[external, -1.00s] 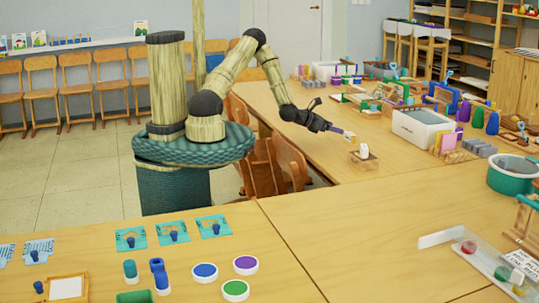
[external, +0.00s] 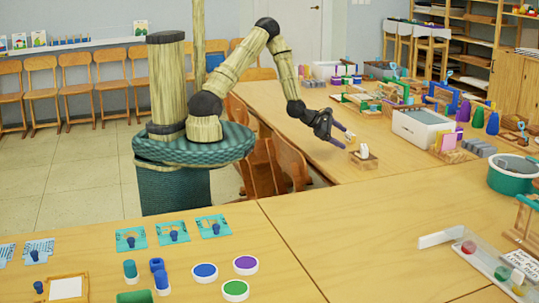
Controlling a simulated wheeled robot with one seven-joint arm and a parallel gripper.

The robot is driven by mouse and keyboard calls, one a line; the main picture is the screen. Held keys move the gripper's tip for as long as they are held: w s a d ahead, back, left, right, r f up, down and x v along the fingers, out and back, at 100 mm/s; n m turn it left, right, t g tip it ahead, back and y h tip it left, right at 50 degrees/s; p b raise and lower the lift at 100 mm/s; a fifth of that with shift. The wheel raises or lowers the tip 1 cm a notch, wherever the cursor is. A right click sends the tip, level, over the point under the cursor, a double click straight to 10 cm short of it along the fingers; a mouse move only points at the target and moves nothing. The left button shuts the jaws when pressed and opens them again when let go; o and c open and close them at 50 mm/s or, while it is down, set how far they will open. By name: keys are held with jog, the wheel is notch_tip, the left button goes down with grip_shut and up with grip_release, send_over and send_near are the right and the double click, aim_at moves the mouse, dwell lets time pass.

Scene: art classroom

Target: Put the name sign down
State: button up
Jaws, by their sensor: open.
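My gripper (external: 346,139) is open, its two fingers spread apart above the near-left edge of the far table (external: 400,161). I see nothing between the fingers. A small wooden piece with a white rounded part (external: 365,159) sits on that table just beyond and below the fingertips. At this size I cannot tell whether it is the name sign or whether a finger touches it. A white wedge-shaped strip (external: 441,239) lies on the near table at the right, far from my gripper; no writing shows on it.
A white bin (external: 421,127), bottles and several craft items fill the far table's right and back. A wooden chair (external: 290,160) stands close below my arm. The near table (external: 350,235) has a wide clear middle, with paint pots at its left and a clear tray at its right.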

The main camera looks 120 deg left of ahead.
jog(key=w+d+m+h, duration=0.1)
jog(key=d+m, duration=0.2)
jog(key=w+d+m+h, duration=0.1)
jog(key=d+m, duration=0.2)
jog(key=d, duration=0.1)
jog(key=w+d+r+m+g, duration=0.1)
jog(key=d+m, duration=0.2)
jog(key=shift+w+d+r+m+h, duration=0.1)
jog(key=shift+w+d+m+h, duration=0.05)
jog(key=shift+m+h, duration=0.2)
jog(key=s+d+r+m+g+h, duration=0.1)
jog(key=s+d+r+m+g, duration=0.1)
jog(key=d+m, duration=0.6)
jog(key=s+d+r+m+g+h, duration=0.1)
jog(key=s+d+r+m, duration=0.3)
jog(key=d+m, duration=0.5)
jog(key=s+d+r+m+g+h, duration=0.1)
jog(key=s+d+r+m+g, duration=0.2)
jog(key=d+m, duration=0.6)
jog(key=shift+s+r+m, duration=0.4)
jog(key=shift+s+m, duration=0.05)
jog(key=shift+s, duration=0.6)
jog(key=shift+r, duration=0.1)
jog(key=w+p+v, duration=0.3)
jog(key=p+v, duration=1)
jog(key=p, duration=0.1)
jog(key=shift+r, duration=0.6)
jog(key=shift+w, duration=0.1)
